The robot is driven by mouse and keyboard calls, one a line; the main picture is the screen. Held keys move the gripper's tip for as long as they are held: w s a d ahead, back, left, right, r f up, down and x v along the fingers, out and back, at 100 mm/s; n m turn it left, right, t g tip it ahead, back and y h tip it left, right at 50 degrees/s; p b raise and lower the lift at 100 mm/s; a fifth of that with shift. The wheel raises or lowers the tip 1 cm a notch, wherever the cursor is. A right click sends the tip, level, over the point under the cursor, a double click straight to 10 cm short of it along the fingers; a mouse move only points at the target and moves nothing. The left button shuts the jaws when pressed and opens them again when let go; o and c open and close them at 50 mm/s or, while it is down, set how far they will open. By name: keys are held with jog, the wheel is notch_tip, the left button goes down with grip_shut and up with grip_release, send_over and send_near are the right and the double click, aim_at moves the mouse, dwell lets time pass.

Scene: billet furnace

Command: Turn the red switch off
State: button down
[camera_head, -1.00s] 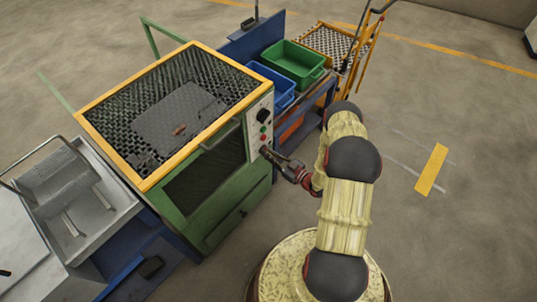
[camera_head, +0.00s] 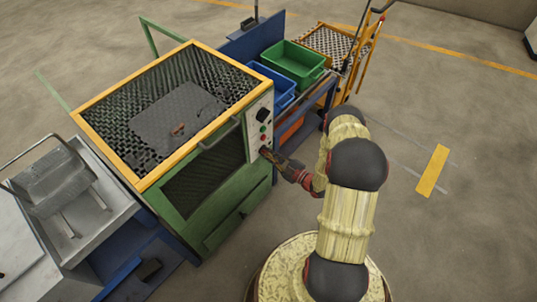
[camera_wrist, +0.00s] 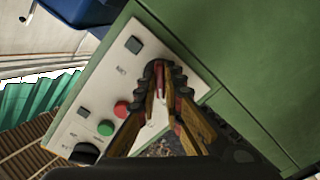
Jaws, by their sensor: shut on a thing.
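The red switch (camera_wrist: 160,82) is on the pale control panel (camera_wrist: 121,71) of the green furnace (camera_head: 218,172). In the wrist view it stands between the tips of my gripper (camera_wrist: 159,76). The fingers are shut on it, and their dark padded ends hide its sides. Whether it is set to on or off I cannot tell. In the head view my gripper (camera_head: 265,153) reaches the lower part of the panel from the right, and the switch is hidden there.
A red button (camera_wrist: 121,108), a green button (camera_wrist: 105,128) and a black knob (camera_wrist: 84,152) sit beside my fingers on the panel. The furnace has a handle (camera_head: 218,135) on its front. Green bin (camera_head: 293,62) and blue bin (camera_head: 281,90) stand behind. Open floor lies to the right.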

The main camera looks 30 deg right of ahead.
dwell(0.3)
jog(key=c, duration=1.9)
grip_release()
jog(key=v, duration=1.2)
